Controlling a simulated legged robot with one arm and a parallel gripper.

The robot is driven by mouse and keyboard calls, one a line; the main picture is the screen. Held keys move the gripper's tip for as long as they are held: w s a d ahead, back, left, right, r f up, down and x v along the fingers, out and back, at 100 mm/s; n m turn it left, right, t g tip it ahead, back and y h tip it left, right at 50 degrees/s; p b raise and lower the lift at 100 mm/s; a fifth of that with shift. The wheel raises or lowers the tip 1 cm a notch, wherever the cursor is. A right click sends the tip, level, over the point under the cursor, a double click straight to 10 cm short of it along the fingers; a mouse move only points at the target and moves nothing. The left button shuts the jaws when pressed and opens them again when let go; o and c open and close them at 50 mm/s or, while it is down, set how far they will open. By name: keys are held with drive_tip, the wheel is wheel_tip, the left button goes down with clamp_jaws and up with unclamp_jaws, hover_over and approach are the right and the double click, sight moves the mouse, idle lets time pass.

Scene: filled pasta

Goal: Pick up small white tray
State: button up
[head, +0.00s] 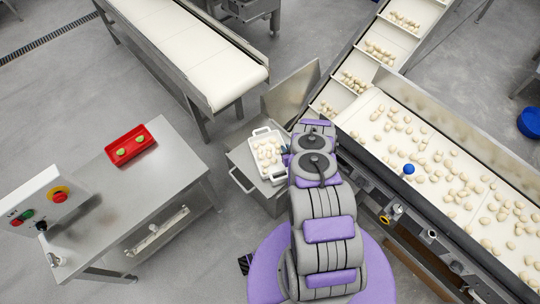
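A small white tray (256,133) filled with several pale pasta pieces sits on a grey metal stand, just left of my arm.
A steel table (180,165) at left holds a red tray (146,146) with two green items. A control box (40,196) stands at its corner. A pasta-covered conveyor (440,170) runs close on the right; an empty conveyor (185,45) is behind. Grey floor lies between.

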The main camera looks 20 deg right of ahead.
drive_tip(key=shift+d, duration=0.1)
clamp_jaws()
idle(0.8)
idle(0.4)
wheel_tip(320, 180, up, 10)
drive_tip(key=p, duration=0.3)
drive_tip(key=shift+p, duration=0.35)
